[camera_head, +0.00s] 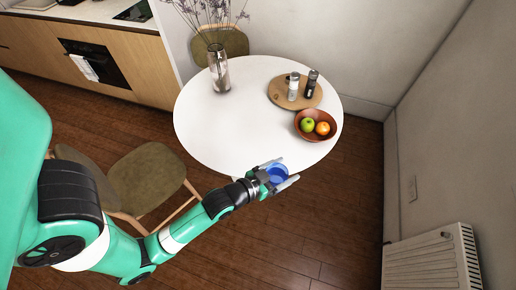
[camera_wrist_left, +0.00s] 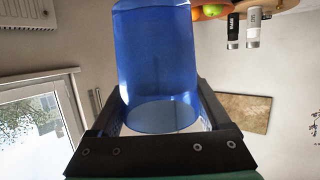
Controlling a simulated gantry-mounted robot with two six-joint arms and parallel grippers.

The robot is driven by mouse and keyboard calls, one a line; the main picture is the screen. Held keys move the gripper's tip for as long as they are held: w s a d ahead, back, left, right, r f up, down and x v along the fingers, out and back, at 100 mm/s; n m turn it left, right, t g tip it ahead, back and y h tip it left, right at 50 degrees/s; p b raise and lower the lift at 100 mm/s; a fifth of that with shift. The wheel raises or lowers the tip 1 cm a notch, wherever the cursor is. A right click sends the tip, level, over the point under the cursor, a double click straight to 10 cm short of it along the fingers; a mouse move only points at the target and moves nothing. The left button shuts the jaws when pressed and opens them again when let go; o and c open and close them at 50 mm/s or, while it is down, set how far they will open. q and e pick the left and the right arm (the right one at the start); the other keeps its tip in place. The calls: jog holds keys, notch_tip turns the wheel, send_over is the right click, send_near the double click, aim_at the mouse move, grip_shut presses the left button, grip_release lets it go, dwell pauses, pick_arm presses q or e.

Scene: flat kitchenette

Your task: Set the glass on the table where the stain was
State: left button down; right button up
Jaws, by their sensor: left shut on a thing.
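A blue glass (camera_head: 277,174) is in my left gripper (camera_head: 283,174), just off the near edge of the round white table (camera_head: 205,128) in the head view. The gripper's two fingers lie on either side of the glass. In the left wrist view the blue glass (camera_wrist_left: 155,60) fills the middle between the fingers of my left gripper (camera_wrist_left: 158,110). No stain shows on the visible tabletop. My right gripper is not in view.
A bowl (camera_head: 303,133) with an apple and an orange stands at the table's right. Shakers (camera_head: 312,84) stand on a round board (camera_head: 276,97). A vase (camera_head: 218,72) stands at the back left. The table's near left is clear. A chair (camera_head: 147,178) stands left.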

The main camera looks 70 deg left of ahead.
pick_arm(q)
jog(key=s+a+f+n+g+y+b, duration=0.1)
jog(key=s+a+n+y, duration=0.15)
jog(key=a, duration=0.65)
jog(key=shift+y, duration=0.35)
jog(key=shift+w+a+f+b, duration=1.55)
jog(key=shift+a+f, duration=0.25)
jog(key=shift+f, duration=0.4)
jog(key=shift+w+a+f+b, duration=1.4)
jog(key=shift+a+f+b, duration=0.3)
jog(key=shift+f, duration=0.55)
jog(key=shift+w+a+f+b, duration=1.5)
jog(key=shift+a+f, duration=0.35)
jog(key=shift+f, duration=0.35)
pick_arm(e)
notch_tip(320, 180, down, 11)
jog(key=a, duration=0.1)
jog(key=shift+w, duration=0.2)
pick_arm(q)
grip_release()
jog(key=shift+f, duration=0.15)
jog(key=shift+r, duration=0.3)
jog(key=p+v, duration=0.4)
jog(key=v, duration=0.8)
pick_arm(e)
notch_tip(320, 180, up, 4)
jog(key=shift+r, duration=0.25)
